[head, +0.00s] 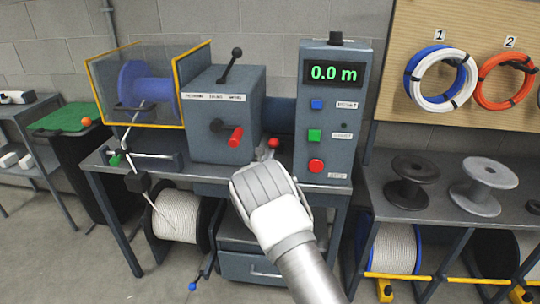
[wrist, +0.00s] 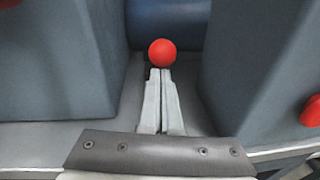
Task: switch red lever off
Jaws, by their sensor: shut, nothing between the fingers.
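The red lever's ball knob (head: 273,143) stands in the gap between the grey drive box and the control panel. The wrist view shows the round red knob (wrist: 162,52) at upper middle, with its stem mostly hidden. My gripper (wrist: 160,72) is shut and empty. Its two fingertips lie side by side at the near, lower edge of the knob; I cannot tell if they touch it. In the head view the wrist housing of my gripper covers the area just below the knob, and its fingers are hard to make out.
The control panel (head: 328,82) reads 0.0 m and has a red button (head: 316,166). Both housings closely flank my gripper.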

